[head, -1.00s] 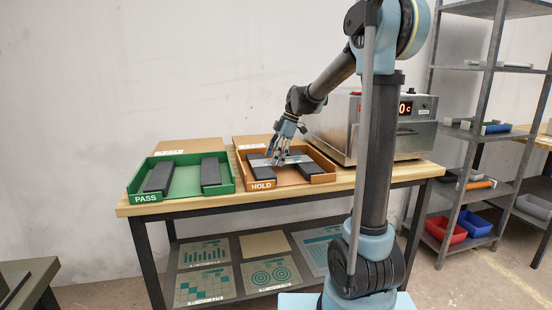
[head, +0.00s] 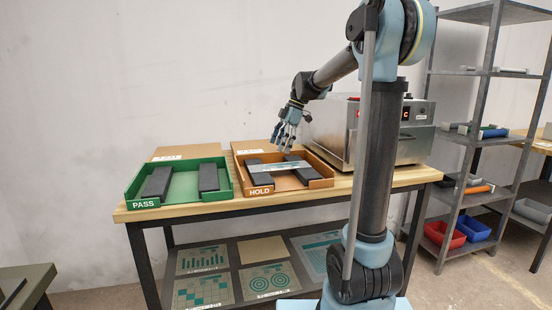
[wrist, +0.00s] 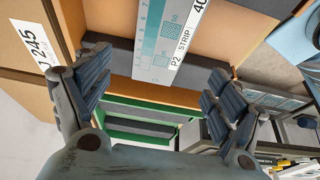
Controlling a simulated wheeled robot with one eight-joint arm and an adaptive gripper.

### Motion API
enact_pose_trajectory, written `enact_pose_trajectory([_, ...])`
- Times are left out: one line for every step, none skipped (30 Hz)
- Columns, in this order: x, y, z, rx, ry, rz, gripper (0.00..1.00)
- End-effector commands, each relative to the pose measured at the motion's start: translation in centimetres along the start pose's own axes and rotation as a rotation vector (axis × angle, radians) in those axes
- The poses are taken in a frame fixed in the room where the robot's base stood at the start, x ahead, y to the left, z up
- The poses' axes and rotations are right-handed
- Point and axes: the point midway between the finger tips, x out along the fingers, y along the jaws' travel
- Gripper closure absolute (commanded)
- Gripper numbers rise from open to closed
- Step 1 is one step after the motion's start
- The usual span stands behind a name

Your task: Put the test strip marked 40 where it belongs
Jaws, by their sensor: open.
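The test strip (head: 282,167) is a pale flat piece with teal markings. It lies across the two black bars in the orange HOLD tray (head: 305,187). In the wrist view the strip (wrist: 158,42) reads "P2 STRIP" with a partly cut-off label starting "40". My gripper (head: 284,149) is open and empty, a little above and behind the strip. In the wrist view the strip's labelled end shows between the spread fingers of my gripper (wrist: 158,75). The green PASS tray (head: 182,200) stands left of the HOLD tray, with two black bars and no strip on them.
A steel oven-like machine (head: 335,133) with a red display stands right of the HOLD tray. Patterned sheets lie on the bench's lower shelf (head: 235,242). A metal rack (head: 470,142) with red and blue bins stands at the right. The air above the PASS tray is clear.

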Motion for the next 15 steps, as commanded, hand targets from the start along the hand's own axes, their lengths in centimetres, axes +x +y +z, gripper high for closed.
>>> enact_pose_trajectory([-1.0, 0.0, 0.1, 0.002, 0.000, 0.001, 0.14])
enact_pose_trajectory([-1.5, 0.0, 0.1, 0.002, 0.000, 0.001, 0.14])
enact_pose_trajectory([-2.1, 0.0, 0.1, 0.001, 0.000, 0.001, 0.14])
enact_pose_trajectory([-2.5, 0.0, 0.1, 0.001, 0.000, 0.001, 0.14])
enact_pose_trajectory([-2.9, 0.0, 0.1, 0.001, 0.000, 0.001, 0.14])
enact_pose_trajectory([-3.4, 0.0, 0.1, 0.001, 0.000, 0.000, 0.14])
enact_pose_trajectory([-3.6, 0.0, 0.1, 0.001, 0.000, 0.000, 0.14])
enact_pose_trajectory([-3.9, 0.0, 0.1, 0.001, 0.000, 0.000, 0.14])
enact_pose_trajectory([-4.2, 0.0, 0.1, 0.001, 0.000, 0.000, 0.14])
enact_pose_trajectory([-4.4, 0.0, 0.1, 0.001, 0.000, 0.000, 0.14])
enact_pose_trajectory([-4.5, 0.0, 0.1, 0.001, 0.000, 0.000, 0.14])
enact_pose_trajectory([-4.6, 0.0, 0.1, 0.001, 0.000, 0.000, 0.14])
enact_pose_trajectory([-4.7, 0.0, 0.1, 0.001, 0.000, 0.000, 0.14])
enact_pose_trajectory([-4.7, 0.0, 0.1, 0.001, 0.000, 0.000, 0.14])
enact_pose_trajectory([-4.7, -0.1, 0.1, 0.004, -0.001, 0.000, 0.14])
